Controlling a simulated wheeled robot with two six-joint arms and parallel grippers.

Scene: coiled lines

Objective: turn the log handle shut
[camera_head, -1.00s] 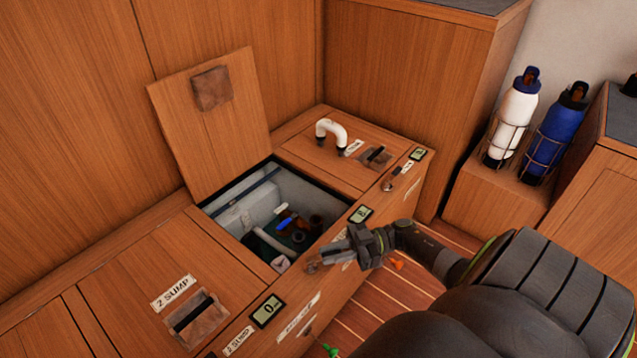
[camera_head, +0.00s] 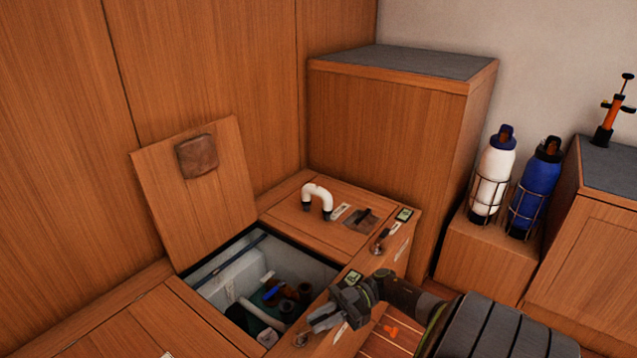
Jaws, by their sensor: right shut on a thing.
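My right gripper (camera_head: 321,319) reaches in from the lower right to the front edge of the open locker compartment. It is shut on a small metal handle (camera_head: 302,339) there; its fingers partly hide the grip. Which handle is the log one cannot be read from the labels. Inside the open compartment a blue lever (camera_head: 273,290) sits among brown fittings and a white pipe. A similar metal fitting (camera_head: 379,246) is on the front edge of the compartment further right. My left gripper is not in view.
The hatch lid (camera_head: 203,205) stands open, leaning on the wall. A white bent pipe (camera_head: 318,196) rises from the right-hand locker top. A white bottle (camera_head: 493,178) and a blue bottle (camera_head: 536,190) stand in wire racks at right. A small display (camera_head: 353,277) is beside my gripper.

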